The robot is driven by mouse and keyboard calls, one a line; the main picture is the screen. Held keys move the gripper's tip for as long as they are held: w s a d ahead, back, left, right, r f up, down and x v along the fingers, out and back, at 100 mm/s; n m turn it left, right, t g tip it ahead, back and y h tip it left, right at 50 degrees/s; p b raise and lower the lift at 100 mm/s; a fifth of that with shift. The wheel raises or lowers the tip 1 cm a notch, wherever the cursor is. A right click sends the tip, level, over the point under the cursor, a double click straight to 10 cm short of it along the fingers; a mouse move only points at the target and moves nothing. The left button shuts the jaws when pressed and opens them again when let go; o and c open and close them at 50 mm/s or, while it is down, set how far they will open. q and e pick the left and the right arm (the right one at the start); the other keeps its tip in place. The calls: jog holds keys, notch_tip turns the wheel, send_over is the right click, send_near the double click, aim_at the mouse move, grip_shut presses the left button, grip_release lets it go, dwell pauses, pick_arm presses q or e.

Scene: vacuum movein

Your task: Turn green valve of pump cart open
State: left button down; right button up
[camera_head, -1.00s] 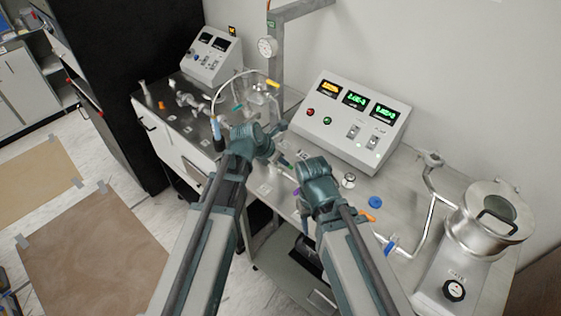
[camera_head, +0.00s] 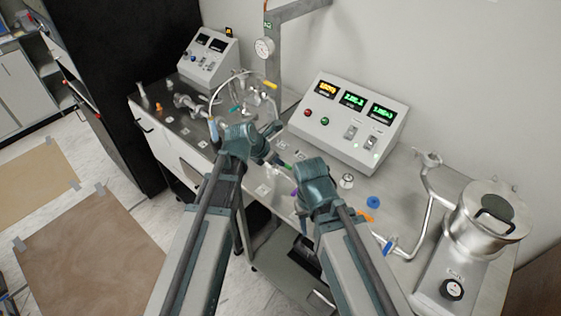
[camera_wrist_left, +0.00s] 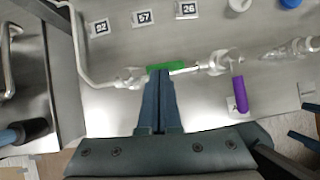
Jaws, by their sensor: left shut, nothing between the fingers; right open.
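My left gripper (camera_head: 279,160) is shut and empty. In the wrist view its closed fingers (camera_wrist_left: 160,76) point at the green handle, with the tips right at its edge; I cannot tell whether they touch. A purple handle (camera_wrist_left: 240,94) sits on the pipe to the right. My right gripper (camera_head: 302,214) is open, low by the bench's front edge; its fingers are mostly hidden.
The pump cart bench (camera_head: 408,166) carries a control box (camera_head: 345,125) with lit displays. A blue knob (camera_head: 374,202), an orange handle (camera_head: 366,215) and a metal vessel (camera_head: 484,226) stand at right. A second bench (camera_head: 150,112) with glassware is at left.

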pick_arm(q)
jog(key=p+v, duration=1.1)
jog(key=v, duration=0.3)
jog(key=shift+a, duration=0.15)
jog(key=s+d+f+m+g+y+b, duration=0.2)
jog(key=s+f+m, duration=0.4)
jog(key=m, duration=0.9)
jog(key=s+d+f+m+g+y+b, duration=0.2)
jog(key=s+m, duration=0.7)
jog(key=m, duration=0.7)
notch_tip(320, 180, down, 4)
jog(key=g+y+b, duration=0.1)
jog(key=y+b, duration=0.1)
jog(key=b, duration=0.1)
jog(key=shift+d+b, duration=0.35)
jog(key=shift+d, duration=0.05)
